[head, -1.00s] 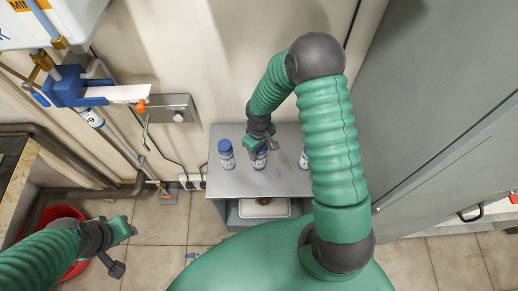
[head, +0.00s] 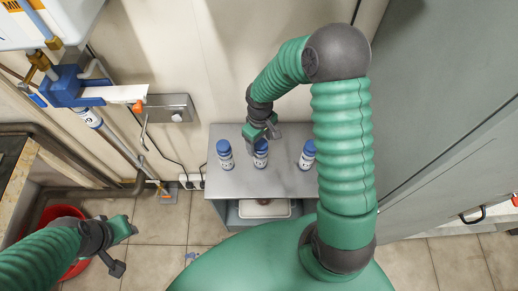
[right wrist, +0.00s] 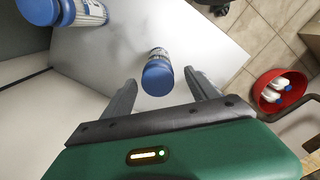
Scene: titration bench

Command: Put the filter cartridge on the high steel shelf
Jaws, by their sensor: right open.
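Three white bottle-like containers with blue caps and printed labels stand upright on the grey steel shelf top (head: 285,185): a left one (head: 225,154), a middle one (head: 261,158) and a right one (head: 306,155). I cannot tell which is the filter cartridge. My right gripper (head: 262,137) is open and empty by the middle one, partly covering it in the head view. In the right wrist view that container (right wrist: 158,74) shows between the two fingertips, with clear gaps on both sides. My left gripper (head: 122,248) hangs at lower left, away from the shelf; its jaws are unclear.
A lower shelf below holds a white tray (head: 264,208). A red bucket (right wrist: 268,98) with white, blue-capped bottles stands on the floor. A tall grey cabinet (head: 440,110) stands at right.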

